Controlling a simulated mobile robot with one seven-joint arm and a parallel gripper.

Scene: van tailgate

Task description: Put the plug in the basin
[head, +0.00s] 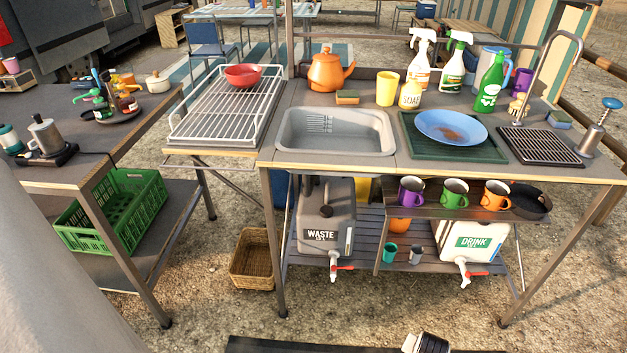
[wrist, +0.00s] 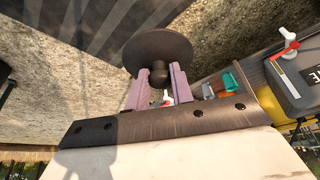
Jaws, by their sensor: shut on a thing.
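The basin (head: 365,143) is a grey rounded rectangular sink set into the counter in the head view. A slotted patch shows on its far left side, and I see nothing standing in it. My gripper (wrist: 160,85) shows in the wrist view, with two pale purple fingers shut on the knob of the plug (wrist: 158,50). The plug is a dark round disc, held clear of anything else. Gravel ground and a striped dark surface show behind it. The plug and the gripper's fingers cannot be made out in the head view.
A wire rack with a red bowl (head: 243,75) stands left of the basin. A blue plate (head: 451,127) lies on a green mat to its right. Cups (head: 455,192) stand on a front shelf. The waste container (head: 325,222) and a wicker basket (head: 254,259) are below.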

